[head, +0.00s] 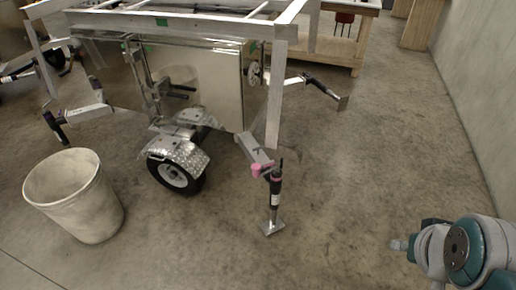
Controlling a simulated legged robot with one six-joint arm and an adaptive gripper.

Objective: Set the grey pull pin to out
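An aluminium trailer (215,88) stands on the concrete floor, with arms reaching out to jack legs. The nearest jack leg (274,200) is black and silver, upright, with its foot plate on the floor. A pink part (263,169) sits at its top, where the arm (252,148) meets it. I cannot single out the grey pull pin at this size, nor tell whether it is in or out. My arm's teal and grey joints show at the lower right, well apart from the trailer. My gripper itself does not show.
A whitish bin (75,195) stands at the left, near the trailer wheel (175,172). Another jack leg (322,88) sticks out at the back right. A wooden bench (335,50) is behind. A grey wall (480,90) bounds the right. The floor (380,160) between is clear.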

